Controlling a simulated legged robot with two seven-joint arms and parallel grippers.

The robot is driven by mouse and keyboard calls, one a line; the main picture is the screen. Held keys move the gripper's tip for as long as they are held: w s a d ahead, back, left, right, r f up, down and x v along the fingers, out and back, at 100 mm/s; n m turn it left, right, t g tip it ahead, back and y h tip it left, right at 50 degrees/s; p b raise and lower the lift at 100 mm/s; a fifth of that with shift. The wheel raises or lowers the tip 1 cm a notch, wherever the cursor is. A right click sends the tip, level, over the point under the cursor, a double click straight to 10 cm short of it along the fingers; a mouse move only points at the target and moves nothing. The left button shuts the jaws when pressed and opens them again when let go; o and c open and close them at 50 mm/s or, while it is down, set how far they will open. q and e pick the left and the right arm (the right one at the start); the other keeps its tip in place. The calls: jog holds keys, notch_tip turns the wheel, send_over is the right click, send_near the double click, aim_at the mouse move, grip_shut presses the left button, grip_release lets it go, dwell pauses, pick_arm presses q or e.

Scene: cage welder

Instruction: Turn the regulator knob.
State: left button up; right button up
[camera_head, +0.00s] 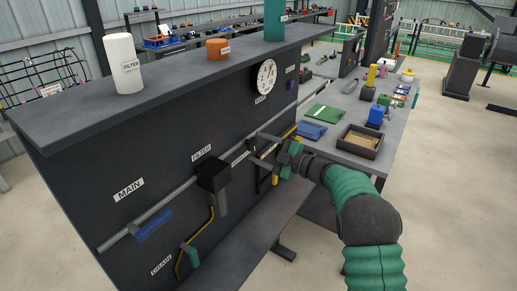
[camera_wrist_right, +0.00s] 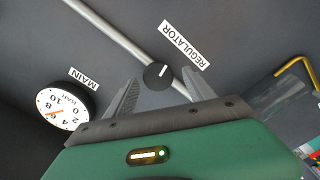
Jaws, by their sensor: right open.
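The regulator knob (camera_wrist_right: 157,75) is a small round black knob with a white line on its face, on the dark panel beside the REGULATOR label (camera_wrist_right: 185,45). My right gripper (camera_wrist_right: 161,77) is open, with one finger on each side of the knob. Gaps show between the fingers and the knob in the right wrist view; whether the tips reach its depth I cannot tell. In the head view my right gripper (camera_head: 255,147) points at the panel (camera_head: 120,165), and I cannot make out the knob there. My left gripper is not in view.
A grey pipe (camera_head: 165,202) runs along the panel, with a blue MAIN handle (camera_head: 154,226) and a black filter block (camera_head: 213,174). A dial gauge (camera_head: 266,77) sits above my right gripper. A yellow pipe (camera_wrist_right: 299,72) is near. A workbench (camera_head: 345,112) stands behind my right arm.

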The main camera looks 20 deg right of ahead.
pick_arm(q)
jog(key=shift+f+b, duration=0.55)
pick_arm(e)
jog(key=v, duration=1.6)
jog(key=shift+d, duration=0.2)
jog(key=shift+s+f, duration=0.1)
